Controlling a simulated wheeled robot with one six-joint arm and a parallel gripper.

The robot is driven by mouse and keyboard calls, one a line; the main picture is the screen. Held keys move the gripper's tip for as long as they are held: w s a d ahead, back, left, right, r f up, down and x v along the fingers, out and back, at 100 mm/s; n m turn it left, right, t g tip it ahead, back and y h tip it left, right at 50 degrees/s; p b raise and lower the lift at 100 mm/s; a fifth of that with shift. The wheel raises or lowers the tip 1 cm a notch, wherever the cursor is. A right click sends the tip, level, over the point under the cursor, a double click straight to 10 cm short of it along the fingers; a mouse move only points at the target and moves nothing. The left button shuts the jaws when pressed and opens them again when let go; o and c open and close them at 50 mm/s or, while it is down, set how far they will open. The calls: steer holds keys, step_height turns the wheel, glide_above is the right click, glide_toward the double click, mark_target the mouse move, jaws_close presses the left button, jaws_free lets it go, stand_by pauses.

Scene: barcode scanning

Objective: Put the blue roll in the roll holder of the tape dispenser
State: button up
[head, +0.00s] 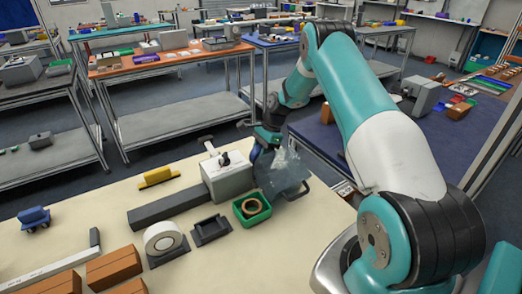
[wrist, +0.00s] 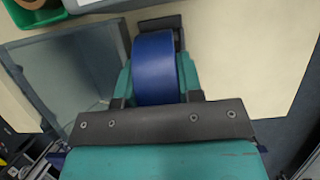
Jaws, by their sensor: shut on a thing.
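The blue roll (wrist: 154,68) is between the teal fingers of my gripper (wrist: 156,80) in the wrist view, its rounded face toward the camera. My gripper (head: 264,150) is shut on it, above the right part of the cream table in the head view. There the roll cannot be made out behind my gripper and a translucent grey bin. I cannot tell for sure which thing is the tape dispenser. A dark grey open holder (head: 211,230) and a white roll (head: 164,239) on a dark base stand side by side on the table.
The translucent bin (head: 284,177) is close by my gripper; it also shows in the wrist view (wrist: 75,75). A green box (head: 264,215) holds a brown roll. A grey box device (head: 227,181) stands behind. Brown boxes (head: 114,268) lie at the front left.

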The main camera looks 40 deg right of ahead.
steer(key=shift+f, duration=0.65)
steer(key=o, duration=1)
steer(key=shift+o, duration=0.2)
steer(key=shift+r, duration=0.1)
steer(key=w+b+v, duration=0.1)
steer(key=b+v, duration=0.1)
steer(key=v, duration=1.5)
steer(key=shift+s, duration=0.5)
steer(key=shift+d+r, duration=0.1)
